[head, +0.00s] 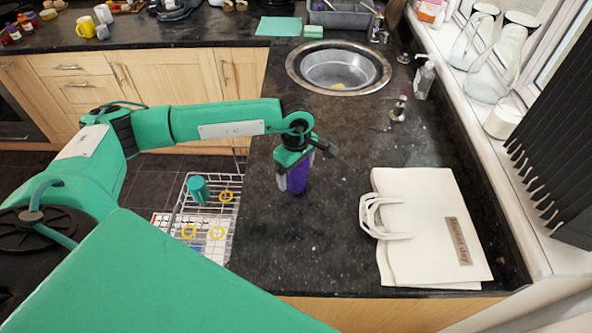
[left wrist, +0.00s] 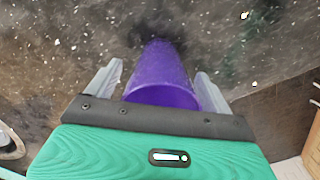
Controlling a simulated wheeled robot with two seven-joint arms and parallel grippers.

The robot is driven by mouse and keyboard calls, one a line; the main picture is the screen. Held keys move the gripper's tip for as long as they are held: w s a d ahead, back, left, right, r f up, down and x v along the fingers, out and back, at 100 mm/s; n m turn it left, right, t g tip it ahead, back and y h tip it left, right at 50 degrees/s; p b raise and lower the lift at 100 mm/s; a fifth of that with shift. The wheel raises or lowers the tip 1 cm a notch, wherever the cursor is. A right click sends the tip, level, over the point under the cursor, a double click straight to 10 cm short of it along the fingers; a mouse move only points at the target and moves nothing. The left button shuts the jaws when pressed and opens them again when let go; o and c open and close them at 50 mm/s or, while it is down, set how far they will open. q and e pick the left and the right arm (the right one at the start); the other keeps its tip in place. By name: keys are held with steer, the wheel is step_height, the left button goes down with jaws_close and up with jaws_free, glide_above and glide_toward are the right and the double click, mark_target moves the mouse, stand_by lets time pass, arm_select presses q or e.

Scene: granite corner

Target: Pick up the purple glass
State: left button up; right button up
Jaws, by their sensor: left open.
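The purple glass (head: 297,178) stands on the dark granite counter, left of the white bag. My left gripper (head: 303,168) is over it from above and hides its upper part in the head view. In the left wrist view the purple glass (left wrist: 162,76) lies between the two grey fingers of the open left gripper (left wrist: 160,82), with one finger on each side. I cannot tell whether the fingers touch it. My right gripper is not in view.
A white bag (head: 425,220) with handles lies right of the glass. The round sink (head: 340,70) is behind. A wire dish rack (head: 212,225) with a teal cup (head: 198,189) sits lower, left of the counter edge. Glass jugs (head: 492,70) stand on the right sill.

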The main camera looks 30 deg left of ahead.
arm_select(q)
steer(key=c, duration=1.3)
steer(key=shift+o, duration=0.2)
